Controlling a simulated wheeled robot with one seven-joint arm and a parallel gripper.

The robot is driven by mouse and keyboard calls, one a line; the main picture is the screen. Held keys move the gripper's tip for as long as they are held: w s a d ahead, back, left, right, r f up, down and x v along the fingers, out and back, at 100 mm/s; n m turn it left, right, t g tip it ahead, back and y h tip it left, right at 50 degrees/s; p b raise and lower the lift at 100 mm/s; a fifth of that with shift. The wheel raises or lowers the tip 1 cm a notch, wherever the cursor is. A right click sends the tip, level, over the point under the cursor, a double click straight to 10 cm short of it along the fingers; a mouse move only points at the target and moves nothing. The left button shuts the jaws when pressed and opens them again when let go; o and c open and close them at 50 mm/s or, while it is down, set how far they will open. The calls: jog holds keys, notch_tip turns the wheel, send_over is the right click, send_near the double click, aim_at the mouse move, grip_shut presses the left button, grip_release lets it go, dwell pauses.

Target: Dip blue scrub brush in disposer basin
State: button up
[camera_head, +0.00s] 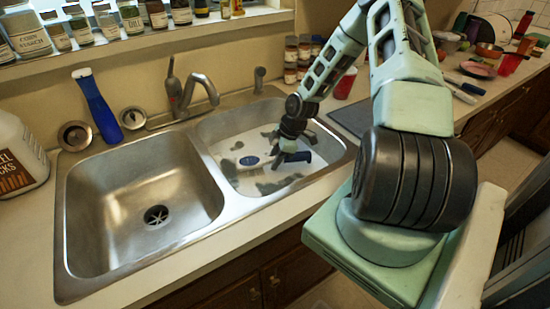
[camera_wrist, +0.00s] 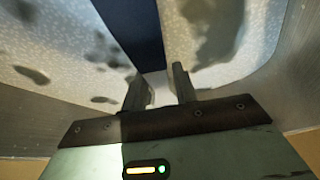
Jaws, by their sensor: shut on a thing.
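My gripper (camera_head: 290,156) is down inside the right basin (camera_head: 215,150), whose bottom looks pale with several dark patches. It is shut on the blue scrub brush (camera_head: 304,158); a short blue end shows to the right of the fingers. A blue oval piece with a pale rim (camera_head: 249,160) shows left of the fingers; I cannot tell whether it is joined to the brush. In the wrist view the brush is a dark blue strip (camera_wrist: 133,28) running up from between the fingers (camera_wrist: 160,88). The left basin (camera_head: 120,190) is empty, with a star-shaped dark drain.
A steel faucet (camera_head: 205,90) stands behind the divider. A tall blue bottle-like thing with a white top (camera_head: 97,108) stands behind the left basin. A white jug (camera_head: 15,160) is at the left, jars and a red cup (camera_head: 345,83) behind the right basin. Steel walls surround my gripper.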

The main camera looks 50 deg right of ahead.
jog(key=shift+f+b, duration=2.4)
jog(key=shift+f, duration=0.9)
jog(key=shift+s, duration=0.15)
jog(key=shift+s+a, duration=0.25)
jog(key=shift+s, duration=0.15)
jog(key=shift+w+d, duration=0.1)
jog(key=shift+w, duration=0.05)
jog(key=shift+w+d, duration=0.2)
jog(key=shift+w, duration=0.2)
jog(key=shift+s+a+p, duration=0.1)
jog(key=shift+p, duration=0.2)
jog(key=shift+s+a, duration=0.2)
jog(key=shift+s, duration=0.25)
jog(key=shift+r, duration=0.1)
